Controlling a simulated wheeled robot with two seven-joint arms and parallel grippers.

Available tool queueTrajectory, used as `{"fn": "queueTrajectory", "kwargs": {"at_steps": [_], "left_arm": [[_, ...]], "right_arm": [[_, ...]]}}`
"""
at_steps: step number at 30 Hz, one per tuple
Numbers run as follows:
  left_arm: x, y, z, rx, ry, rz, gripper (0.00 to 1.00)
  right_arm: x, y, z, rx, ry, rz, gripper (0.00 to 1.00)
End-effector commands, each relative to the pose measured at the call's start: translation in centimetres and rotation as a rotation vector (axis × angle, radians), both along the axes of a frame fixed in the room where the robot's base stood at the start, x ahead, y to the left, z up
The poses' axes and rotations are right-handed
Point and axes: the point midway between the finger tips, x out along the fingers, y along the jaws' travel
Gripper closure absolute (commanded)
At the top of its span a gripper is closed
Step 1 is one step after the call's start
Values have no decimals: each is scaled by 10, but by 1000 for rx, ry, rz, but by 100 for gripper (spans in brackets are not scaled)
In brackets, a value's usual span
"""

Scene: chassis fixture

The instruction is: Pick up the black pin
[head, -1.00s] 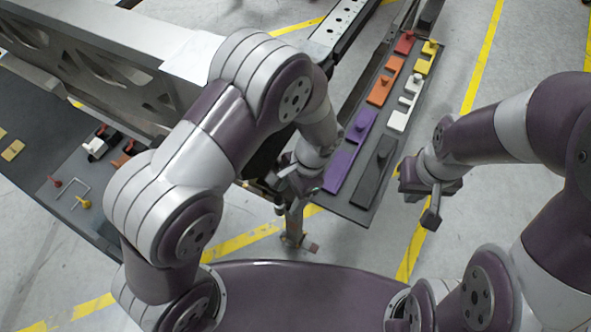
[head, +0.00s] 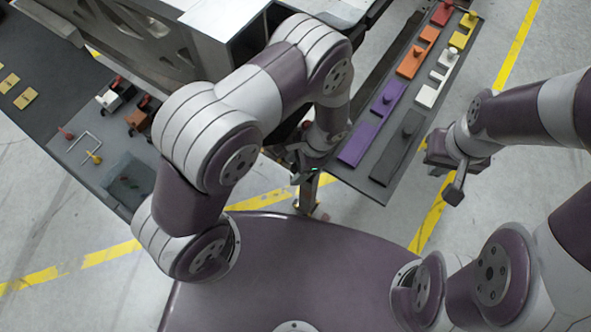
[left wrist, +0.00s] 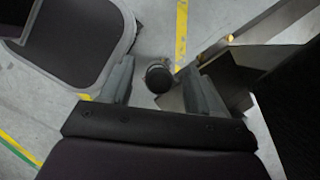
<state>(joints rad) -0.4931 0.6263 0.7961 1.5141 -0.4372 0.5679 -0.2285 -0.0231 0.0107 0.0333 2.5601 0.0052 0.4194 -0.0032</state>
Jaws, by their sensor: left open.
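The black pin (head: 410,122) stands upright on a black base plate (head: 392,158) at the near end of the grey board in the head view. My left gripper (head: 299,176) is left of the board's near end, apart from the pin, and partly hidden by its own arm. In the left wrist view its two fingers (left wrist: 160,90) are apart. A dark round thing (left wrist: 158,78) shows between them over the floor; I cannot tell what it is. My right gripper (head: 455,183) hangs right of the board, and its jaw state is unclear.
Purple (head: 368,132), orange (head: 416,55), white (head: 437,82), yellow and red pieces sit along the grey board (head: 385,196). A large metal frame (head: 195,35) stands behind my left arm. A dark table (head: 45,65) with small parts is at left.

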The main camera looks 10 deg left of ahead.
Motion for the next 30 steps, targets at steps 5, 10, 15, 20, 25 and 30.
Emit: {"fn": "queueTrajectory", "kwargs": {"at_steps": [5,10,15,20,25,30], "left_arm": [[0,0,0,0,0,1,39],[0,0,1,0,0,1,94],[0,0,1,0,0,1,100],[0,0,2,0,0,1,100],[1,0,13,0,-1,2,100],[2,1,31,1,0,4,100]], "right_arm": [[0,0,0,0,0,0,100],[0,0,0,0,0,0,100],[0,0,0,0,0,0,100],[0,0,2,0,0,0,100],[0,0,12,0,0,0,100],[0,0,29,0,0,0,100]]}}
